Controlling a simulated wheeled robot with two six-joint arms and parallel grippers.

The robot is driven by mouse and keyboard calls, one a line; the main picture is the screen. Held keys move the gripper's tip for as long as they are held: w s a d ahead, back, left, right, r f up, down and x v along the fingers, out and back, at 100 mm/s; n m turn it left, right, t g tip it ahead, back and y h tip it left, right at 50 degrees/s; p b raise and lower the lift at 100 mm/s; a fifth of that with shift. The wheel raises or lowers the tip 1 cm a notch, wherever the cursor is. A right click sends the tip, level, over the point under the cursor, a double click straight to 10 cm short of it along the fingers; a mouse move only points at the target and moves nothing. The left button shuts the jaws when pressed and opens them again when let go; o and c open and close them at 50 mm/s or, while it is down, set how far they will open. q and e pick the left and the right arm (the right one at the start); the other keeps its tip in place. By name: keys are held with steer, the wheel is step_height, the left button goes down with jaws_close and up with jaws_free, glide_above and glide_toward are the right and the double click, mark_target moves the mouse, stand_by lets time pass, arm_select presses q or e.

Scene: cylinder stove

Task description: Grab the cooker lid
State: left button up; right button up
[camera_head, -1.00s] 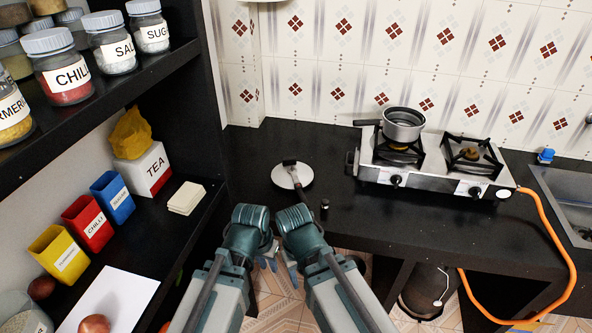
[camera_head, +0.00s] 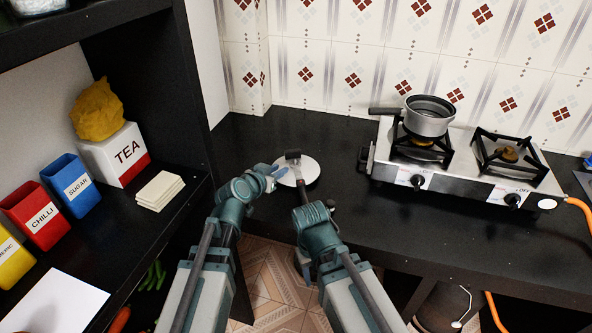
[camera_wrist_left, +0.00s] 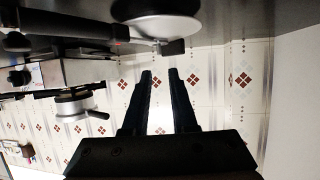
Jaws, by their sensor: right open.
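The cooker lid (camera_head: 313,168) is a pale round disc with a black knob (camera_head: 293,155), lying on the black counter. In the left wrist view the lid (camera_wrist_left: 165,27) and its dark knob (camera_wrist_left: 173,47) are at the top, just beyond my fingertips. My left gripper (camera_head: 277,172) is at the lid's left edge in the head view. Its fingers (camera_wrist_left: 160,74) are apart with nothing between them. I cannot tell whether it touches the lid. My right gripper (camera_head: 303,264) hangs low in front of the counter, partly hidden by its arm.
A stove (camera_head: 460,165) with a pot (camera_head: 429,122) on its left burner stands right of the lid. A black shelf on the left holds a tea box (camera_head: 118,155), coloured boxes and a stack of pale pieces (camera_head: 160,191). The counter between lid and stove is mostly clear.

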mark_target(290, 174)
arm_select(q)
steer(key=b+x, duration=0.2)
steer(key=x, duration=0.5)
steer(key=shift+w+d+f+b, duration=0.15)
steer(key=shift+w+f+b, duration=0.05)
steer(key=shift+w+b, duration=0.1)
steer(key=b+x, duration=0.2)
steer(key=x, duration=0.3)
steer(key=shift+f, duration=0.1)
jaws_close()
stand_by(0.9)
